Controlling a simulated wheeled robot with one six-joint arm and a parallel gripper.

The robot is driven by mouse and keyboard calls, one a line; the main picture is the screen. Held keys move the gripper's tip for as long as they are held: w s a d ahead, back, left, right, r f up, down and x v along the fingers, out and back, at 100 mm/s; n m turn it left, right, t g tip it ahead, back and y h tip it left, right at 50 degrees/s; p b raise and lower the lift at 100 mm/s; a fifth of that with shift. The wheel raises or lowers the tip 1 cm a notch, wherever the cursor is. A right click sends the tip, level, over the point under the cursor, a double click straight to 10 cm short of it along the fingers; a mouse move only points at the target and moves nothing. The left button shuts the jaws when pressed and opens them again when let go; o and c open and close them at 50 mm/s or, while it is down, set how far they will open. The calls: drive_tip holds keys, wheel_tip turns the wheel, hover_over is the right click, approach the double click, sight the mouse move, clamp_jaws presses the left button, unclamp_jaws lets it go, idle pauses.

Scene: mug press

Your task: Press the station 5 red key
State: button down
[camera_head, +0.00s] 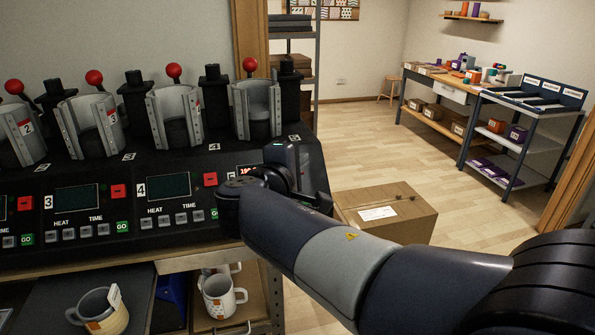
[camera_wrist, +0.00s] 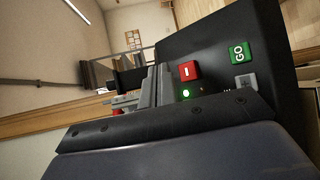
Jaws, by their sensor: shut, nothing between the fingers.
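The station 5 red key (camera_wrist: 190,71) shows in the wrist view, with a pale dash on it. It sits on the black panel to the left of the green GO key (camera_wrist: 239,52). In the head view, my wrist hides this key and most of station 5's controls; part of a lit red display (camera_head: 247,169) shows. My gripper (camera_head: 295,168) is shut and empty over the panel's right end. Its fingertips are not clear in either view, so I cannot tell whether they touch the key. A dark bar crosses the lower wrist view.
Station 5's grey press (camera_head: 257,108) with a red ball lever (camera_head: 250,65) stands behind my gripper. Station 4's red key (camera_head: 210,179) is to the left. Mugs (camera_head: 219,297) sit on a shelf below. A cardboard box (camera_head: 385,212) lies to the right, with open floor beyond.

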drive_tip(key=shift+w+a+f+b, duration=0.2)
drive_tip(key=shift+w+f+b, duration=0.2)
drive_tip(key=shift+w+f, duration=0.15)
drive_tip(key=shift+w+a+f+b, duration=0.15)
drive_tip(key=shift+w+f+b, duration=0.2)
drive_tip(key=shift+w+f, duration=0.2)
idle(1.3)
drive_tip(key=shift+w+f+b, duration=0.3)
drive_tip(key=shift+b, duration=0.1)
drive_tip(key=shift+w+a+f+b, duration=0.15)
drive_tip(key=shift+w+f+b, duration=0.15)
drive_tip(key=shift+f, duration=0.05)
idle(0.7)
drive_tip(key=shift+r, duration=0.1)
drive_tip(key=shift+s+d+r, duration=0.2)
drive_tip(key=shift+s+r, duration=0.35)
drive_tip(key=shift+s, duration=0.05)
drive_tip(key=s+r, duration=0.1)
drive_tip(key=s+d+r+p, duration=0.1)
drive_tip(key=s+r, duration=0.1)
drive_tip(key=shift+s+r, duration=0.2)
drive_tip(key=shift+s, duration=0.05)
idle(0.5)
